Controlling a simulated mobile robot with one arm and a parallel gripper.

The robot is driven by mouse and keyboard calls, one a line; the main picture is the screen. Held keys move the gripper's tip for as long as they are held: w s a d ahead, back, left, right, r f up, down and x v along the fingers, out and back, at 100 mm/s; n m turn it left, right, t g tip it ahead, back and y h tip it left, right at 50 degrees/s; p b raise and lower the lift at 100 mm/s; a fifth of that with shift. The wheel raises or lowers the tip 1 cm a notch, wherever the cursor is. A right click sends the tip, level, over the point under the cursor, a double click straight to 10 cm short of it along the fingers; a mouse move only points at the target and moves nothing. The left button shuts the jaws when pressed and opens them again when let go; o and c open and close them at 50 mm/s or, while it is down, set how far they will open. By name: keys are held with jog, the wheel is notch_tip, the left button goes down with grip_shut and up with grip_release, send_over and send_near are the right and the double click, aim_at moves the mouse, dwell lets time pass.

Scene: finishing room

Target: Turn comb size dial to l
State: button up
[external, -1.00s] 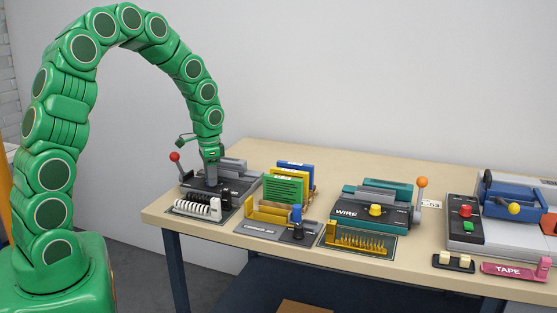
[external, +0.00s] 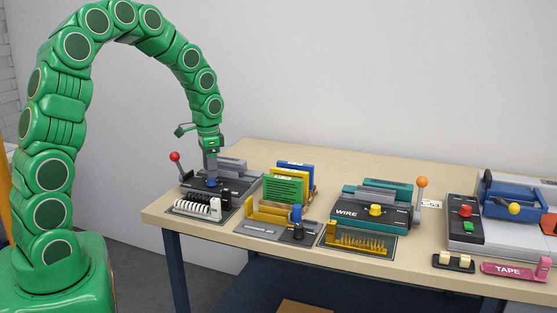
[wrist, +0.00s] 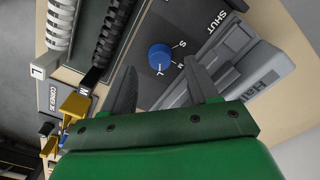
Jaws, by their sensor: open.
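The comb size dial (wrist: 161,56) is a round blue knob on the dark top of the comb binding machine, with small white letters S, M and L around it. The L sits at the dial's lower edge in the wrist view; I cannot tell for sure where its pointer stands. The dial also shows in the external view (external: 211,182), just below my gripper (external: 210,174). In the wrist view my gripper (wrist: 160,66) is open, its two grey fingers apart on either side of the dial's near side, holding nothing.
A red-knobbed lever (external: 174,157) stands at the machine's left. White and black combs (wrist: 62,22) lie in front of it. The table back is clear.

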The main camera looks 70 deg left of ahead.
jog(key=shift+r, duration=2.3)
jog(key=shift+d+r, duration=0.15)
jog(key=shift+d, duration=0.1)
jog(key=s+d+r+m+g, duration=0.1)
jog(key=s+d+r+m, duration=0.1)
jog(key=s+d+r, duration=0.45)
jog(key=s+d+r+m, duration=0.1)
jog(key=s+d+r, duration=0.25)
jog(key=d, duration=0.55)
jog(key=s+d+n, duration=0.3)
jog(key=s+d, duration=1.1)
jog(key=s, duration=0.5)
jog(key=shift+d+r+n+g, duration=0.15)
jog(key=shift+r+n+g, duration=0.15)
jog(key=shift+g, duration=0.1)
